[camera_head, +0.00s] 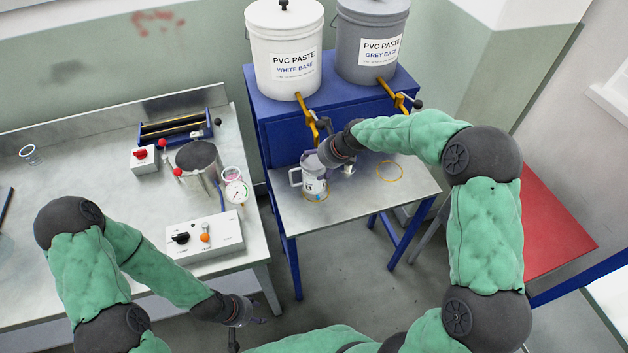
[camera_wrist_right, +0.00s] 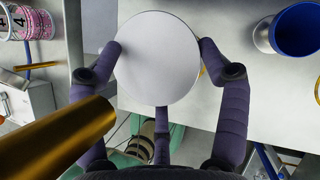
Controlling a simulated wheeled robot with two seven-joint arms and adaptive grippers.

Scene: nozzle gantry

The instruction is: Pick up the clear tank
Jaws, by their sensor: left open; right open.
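My left gripper (camera_head: 250,318) is open and empty over the floor, in front of the bench and far from the cylinder. My right gripper (camera_head: 318,158) is open close above the white handled jug (camera_head: 313,188) on the blue stand. In the right wrist view a white round surface (camera_wrist_right: 157,58) lies between its spread fingers; I cannot tell what it is.
Two paste buckets, white (camera_head: 284,65) and grey (camera_head: 371,45), stand above the taps. The bench (camera_head: 90,185) holds a grey pot (camera_head: 198,157), a gauge (camera_head: 237,192) and control boxes. A blue-lined cup (camera_wrist_right: 300,30) shows in the wrist view. The bench's left part is mostly clear.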

